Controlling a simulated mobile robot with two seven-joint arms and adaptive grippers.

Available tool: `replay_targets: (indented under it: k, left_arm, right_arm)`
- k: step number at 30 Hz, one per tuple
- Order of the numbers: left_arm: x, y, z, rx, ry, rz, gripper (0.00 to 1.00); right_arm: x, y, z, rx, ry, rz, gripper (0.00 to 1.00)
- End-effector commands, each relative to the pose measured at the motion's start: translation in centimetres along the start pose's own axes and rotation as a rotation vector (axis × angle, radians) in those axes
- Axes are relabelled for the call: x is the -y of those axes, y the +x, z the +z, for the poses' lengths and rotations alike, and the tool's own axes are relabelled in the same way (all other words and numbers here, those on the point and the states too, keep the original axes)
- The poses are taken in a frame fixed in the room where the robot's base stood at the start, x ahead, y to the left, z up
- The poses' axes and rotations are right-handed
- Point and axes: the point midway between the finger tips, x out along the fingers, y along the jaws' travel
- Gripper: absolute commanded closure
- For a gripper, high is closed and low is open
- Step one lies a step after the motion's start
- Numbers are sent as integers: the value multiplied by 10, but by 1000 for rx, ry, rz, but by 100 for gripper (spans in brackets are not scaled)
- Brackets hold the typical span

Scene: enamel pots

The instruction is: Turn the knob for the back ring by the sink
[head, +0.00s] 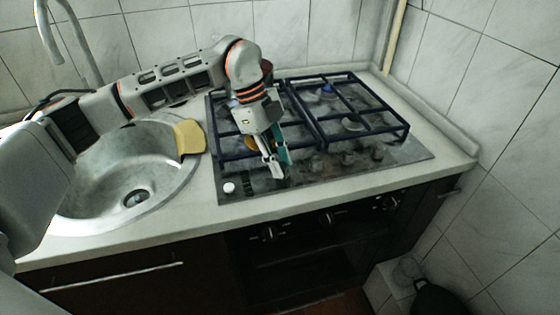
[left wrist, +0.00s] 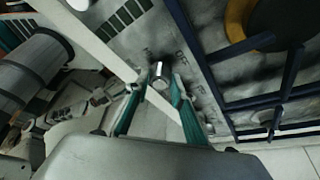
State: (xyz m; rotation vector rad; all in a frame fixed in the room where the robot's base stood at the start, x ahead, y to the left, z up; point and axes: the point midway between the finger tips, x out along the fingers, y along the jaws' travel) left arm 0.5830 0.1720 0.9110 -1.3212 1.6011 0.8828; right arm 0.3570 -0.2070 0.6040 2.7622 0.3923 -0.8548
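My left gripper (head: 277,166) reaches from the left over the sink and points down at the front left part of the hob panel (head: 245,176). In the left wrist view its two teal fingers (left wrist: 160,88) stand apart. A silver knob (left wrist: 158,74) shows in the gap near the fingertips, with printed marks on the panel beside it. I see gaps beside the knob, and I cannot tell whether a finger touches it. In the head view the gripper hides this knob. Other dark knobs (head: 347,158) stand to the right on the panel. My right gripper is not in view.
The metal sink (head: 160,178) is at the left, with a yellow sponge (head: 189,136) on its right rim. Dark blue pan grates (head: 345,128) stand behind the knobs. A white button (head: 229,187) is at the panel's front left. The tiled wall closes the right side.

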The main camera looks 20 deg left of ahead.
Motion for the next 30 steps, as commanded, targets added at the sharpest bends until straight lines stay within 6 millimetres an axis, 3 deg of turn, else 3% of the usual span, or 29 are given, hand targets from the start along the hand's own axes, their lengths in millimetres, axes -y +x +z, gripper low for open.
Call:
replay_targets:
  k: [14,30]
  left_arm:
    - [0,-2,-1,1,45,20,98]
    - [4,-4,-3,2,441,183,98]
  right_arm:
    - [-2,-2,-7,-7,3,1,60]
    - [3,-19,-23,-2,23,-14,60]
